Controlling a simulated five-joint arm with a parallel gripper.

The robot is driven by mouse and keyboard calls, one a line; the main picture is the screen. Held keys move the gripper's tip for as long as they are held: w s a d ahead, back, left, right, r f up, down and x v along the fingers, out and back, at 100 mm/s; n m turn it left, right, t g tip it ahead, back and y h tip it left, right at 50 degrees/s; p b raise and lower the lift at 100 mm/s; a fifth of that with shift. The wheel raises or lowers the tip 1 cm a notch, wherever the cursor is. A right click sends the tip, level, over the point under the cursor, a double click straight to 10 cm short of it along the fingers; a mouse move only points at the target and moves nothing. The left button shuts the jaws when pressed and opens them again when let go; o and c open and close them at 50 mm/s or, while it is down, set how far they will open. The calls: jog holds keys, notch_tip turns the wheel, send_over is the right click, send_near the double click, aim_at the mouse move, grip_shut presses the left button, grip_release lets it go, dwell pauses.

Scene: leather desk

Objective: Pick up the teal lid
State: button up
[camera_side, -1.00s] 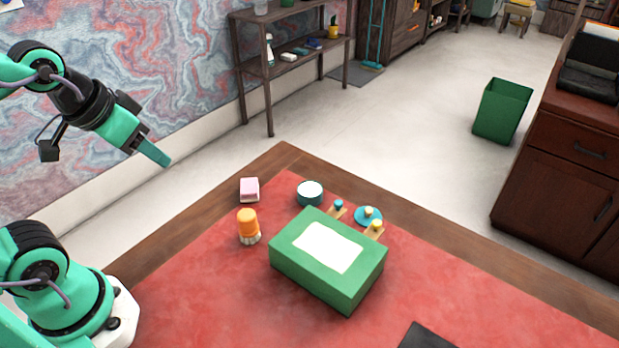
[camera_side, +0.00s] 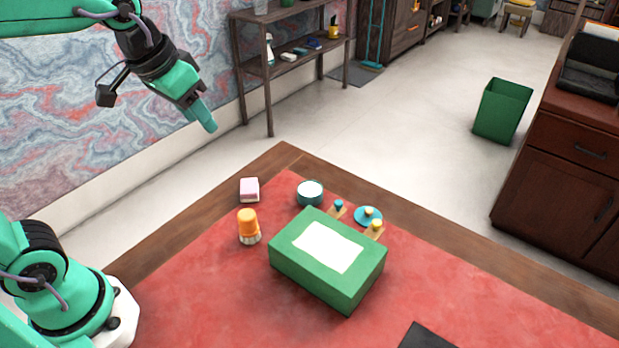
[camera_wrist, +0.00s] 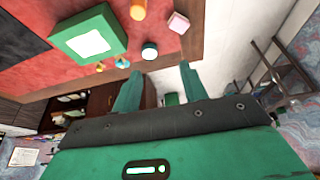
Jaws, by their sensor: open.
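A short round teal piece with a pale top (camera_side: 310,193), which looks like the teal lid, sits on the red desk mat behind the green box in the side view. It also shows in the wrist view (camera_wrist: 150,50), above the gap between my fingertips. My gripper (camera_side: 208,124) is open and empty, high in the air left of the desk objects and well apart from the lid. Its two fingers (camera_wrist: 160,78) stand apart in the wrist view. The lid's underside is hidden.
A green box with a white top panel (camera_side: 327,262) stands close in front of the lid. The mat's front is mostly clear.

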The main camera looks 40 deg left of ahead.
jog(key=w+d+g, duration=0.1)
jog(key=w+d, duration=0.3)
jog(key=w, duration=0.5)
jog(key=m+g, duration=0.2)
jog(key=g, duration=0.1)
send_over(369, 210)
jog(key=f, duration=1.9)
jog(key=shift+w+a+f, duration=0.1)
jog(key=shift+w+f, duration=0.05)
jog(key=shift+w, duration=0.05)
jog(key=shift+f, duration=0.25)
jog(key=shift+s+f, duration=0.1)
jog(key=shift+f, duration=3.8)
grip_shut()
